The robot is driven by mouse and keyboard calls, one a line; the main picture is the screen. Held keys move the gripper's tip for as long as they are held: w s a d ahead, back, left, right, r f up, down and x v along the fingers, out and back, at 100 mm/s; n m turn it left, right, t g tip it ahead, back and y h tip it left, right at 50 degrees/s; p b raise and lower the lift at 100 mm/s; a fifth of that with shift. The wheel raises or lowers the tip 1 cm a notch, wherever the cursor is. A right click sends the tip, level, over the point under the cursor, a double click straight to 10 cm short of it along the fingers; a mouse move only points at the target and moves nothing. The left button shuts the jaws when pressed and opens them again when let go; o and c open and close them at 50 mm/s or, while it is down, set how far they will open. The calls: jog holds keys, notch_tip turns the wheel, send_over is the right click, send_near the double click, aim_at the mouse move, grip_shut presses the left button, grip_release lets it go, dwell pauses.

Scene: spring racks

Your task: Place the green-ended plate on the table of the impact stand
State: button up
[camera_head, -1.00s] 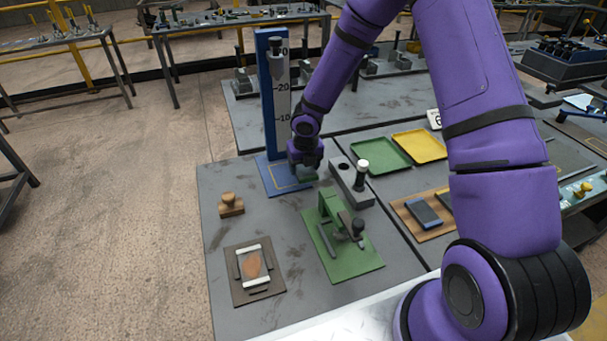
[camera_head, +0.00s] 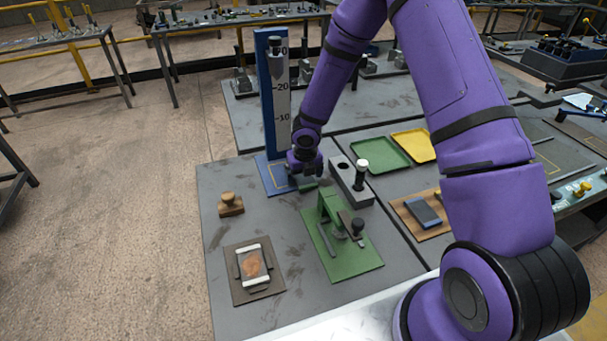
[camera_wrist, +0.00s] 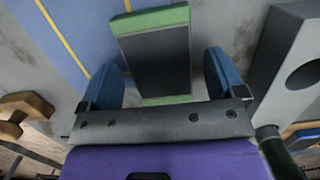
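The impact stand (camera_head: 270,110) is a blue column with a white scale. Its flat blue table (camera_head: 270,172) bears a yellow outline, also seen in the wrist view (camera_wrist: 40,35). The dark plate with green ends (camera_wrist: 157,62) lies between my gripper's blue fingers (camera_wrist: 165,82). Narrow gaps show on both sides of it. It looks tilted, and overlaps the blue table's right edge and the grey bench in that view. I cannot tell what supports it. In the head view a green end shows just below my gripper (camera_head: 306,170), beside the stand's table.
A grey block with a white-topped peg (camera_head: 350,185) stands close right of my gripper. A green fixture (camera_head: 343,255) is in front. A wooden stamp (camera_head: 230,204) and a framed sample (camera_head: 254,265) are left. Green (camera_head: 375,155) and yellow trays lie behind right.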

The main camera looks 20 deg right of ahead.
jog(key=shift+r, duration=0.1)
notch_tip(320, 180, up, 12)
jog(key=s, duration=0.1)
jog(key=shift+s, duration=0.4)
notch_tip(320, 180, up, 13)
jog(key=m+h, duration=0.2)
jog(key=m, duration=0.8)
send_over(306, 181)
jog(key=s+d, duration=0.4)
jog(key=s, duration=0.1)
jog(key=s+d+r+m+t+h, duration=0.1)
jog(key=s+d+r+m, duration=0.1)
jog(key=s+r+m, duration=0.65)
jog(key=s+r+m+t+y, duration=0.1)
jog(key=s+r+m, duration=0.3)
jog(key=s+m, duration=0.4)
jog(key=s+r+m+t+y, duration=0.1)
jog(key=s+r+m+y, duration=0.1)
jog(key=s+r+m, duration=0.3)
jog(key=s+m, duration=0.4)
jog(key=s, duration=0.1)
jog(key=shift+s+d+r, duration=0.25)
jog(key=shift+s+d, duration=0.1)
jog(key=shift+o, duration=0.4)
jog(key=shift+m, duration=0.25)
